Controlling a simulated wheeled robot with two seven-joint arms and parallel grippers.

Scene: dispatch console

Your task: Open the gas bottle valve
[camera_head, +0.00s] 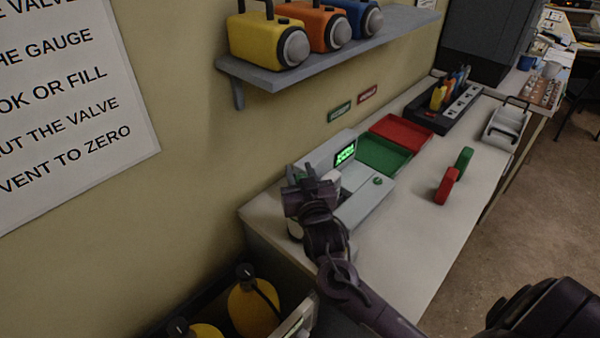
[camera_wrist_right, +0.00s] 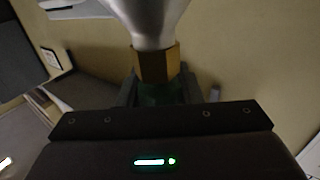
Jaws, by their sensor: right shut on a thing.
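My right gripper (camera_head: 312,180) is over the near left end of the grey console unit, its fingers upright around something mostly hidden in the head view. In the right wrist view a silver gas bottle (camera_wrist_right: 152,18) narrows to a brass collar (camera_wrist_right: 156,65). A dark green valve knob (camera_wrist_right: 160,94) shows beyond the collar, between the fingers of my right gripper (camera_wrist_right: 160,92), which is shut on it. The knob is dim and partly hidden, so I cannot tell how far it is turned. My left gripper is in neither view.
The grey unit (camera_head: 375,202) has a lit green display (camera_head: 345,153). Green (camera_head: 383,156) and red (camera_head: 404,132) trays lie behind it. Yellow bottles (camera_head: 254,308) sit low at the left. A shelf (camera_head: 285,80) overhangs.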

